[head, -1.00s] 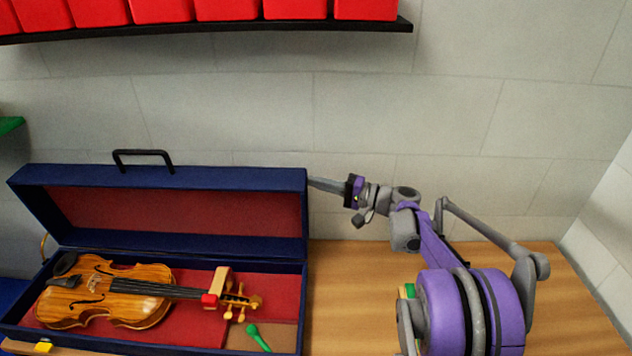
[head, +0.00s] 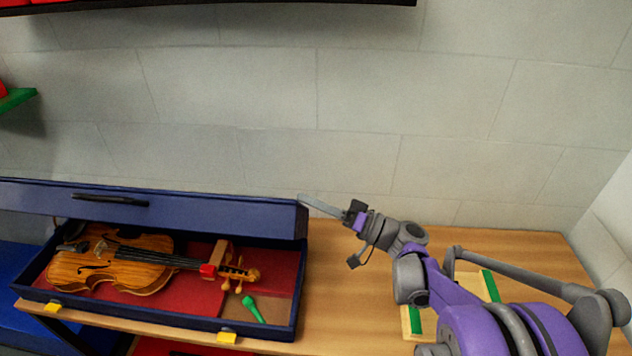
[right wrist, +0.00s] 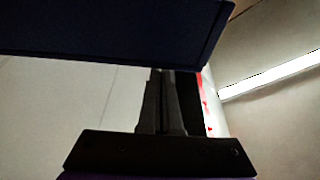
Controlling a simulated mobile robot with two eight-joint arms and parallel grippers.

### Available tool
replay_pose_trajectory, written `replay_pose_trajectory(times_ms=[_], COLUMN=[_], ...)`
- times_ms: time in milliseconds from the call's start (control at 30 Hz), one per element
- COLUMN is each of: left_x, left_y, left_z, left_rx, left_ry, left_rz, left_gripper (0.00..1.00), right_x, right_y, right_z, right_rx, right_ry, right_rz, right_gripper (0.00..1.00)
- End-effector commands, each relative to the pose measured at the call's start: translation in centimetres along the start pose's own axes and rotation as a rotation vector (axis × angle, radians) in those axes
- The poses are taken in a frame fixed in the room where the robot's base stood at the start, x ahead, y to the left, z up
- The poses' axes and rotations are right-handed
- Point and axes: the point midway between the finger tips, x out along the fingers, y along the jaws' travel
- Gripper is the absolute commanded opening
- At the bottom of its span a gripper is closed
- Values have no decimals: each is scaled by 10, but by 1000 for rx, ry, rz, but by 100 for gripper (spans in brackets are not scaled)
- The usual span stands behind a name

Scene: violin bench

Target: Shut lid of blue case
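The blue case (head: 262,337) lies on the bench at the left. Its lid (head: 170,209) is tilted partly down over the back of the case, leaving the front open. My right gripper (head: 303,199) is at the lid's right end, fingers pointing left. In the right wrist view its fingers (right wrist: 167,85) look close together, tips against or behind the dark blue lid (right wrist: 110,30); whether they touch is hidden. My left gripper is not in view.
The wooden bench top (head: 350,290) is clear just right of the case. A light block with green strips (head: 488,285) lies under my right arm. The wall is close behind.

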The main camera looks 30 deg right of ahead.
Motion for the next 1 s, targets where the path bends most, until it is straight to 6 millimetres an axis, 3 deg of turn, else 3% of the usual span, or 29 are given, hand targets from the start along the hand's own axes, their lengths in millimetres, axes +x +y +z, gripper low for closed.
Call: replay_pose_trajectory(times_ms=[300,600,833,1000], left_x=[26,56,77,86], left_y=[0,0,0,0], left_z=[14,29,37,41], left_rx=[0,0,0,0], left_ry=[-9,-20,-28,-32], left_rz=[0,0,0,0], left_gripper=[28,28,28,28], right_x=[-23,-43,-54,-59], right_y=[-14,-10,-3,2], right_z=[68,125,156,170], right_rx=[-280,-533,-680,-676], right_ry=[-3,-2,-2,-1], right_rz=[-101,-188,-239,-237], right_gripper=[0,0,0,0])
